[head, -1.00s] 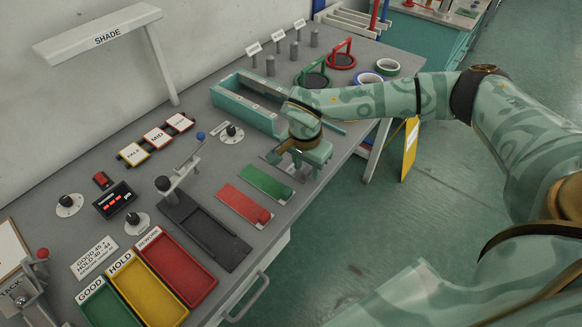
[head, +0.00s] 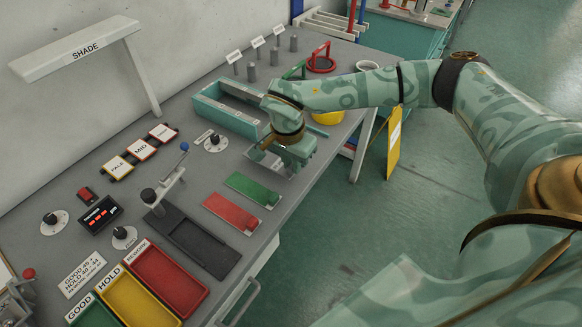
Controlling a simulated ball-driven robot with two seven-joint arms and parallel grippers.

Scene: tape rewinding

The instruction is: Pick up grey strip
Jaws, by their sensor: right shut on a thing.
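The grey strip (head: 262,159) lies at the far end of the row of strips on the grey bench, past the green strip. Only its pale far-left part shows; the rest is hidden under my right gripper. My right gripper (head: 283,171) points down over it, low at the bench, and is shut on it; the fingertips are mostly covered by the gripper body. The green strip (head: 252,187) and red strip (head: 231,211) lie nearer, on their plates. My left gripper is not in view.
A teal open box (head: 215,117) stands just behind my right gripper. A dark tray (head: 200,240) and the red, yellow and green trays (head: 165,277) lie nearer. Short grey posts (head: 275,57) and hoops stand at the back. The bench's right edge is close to the gripper.

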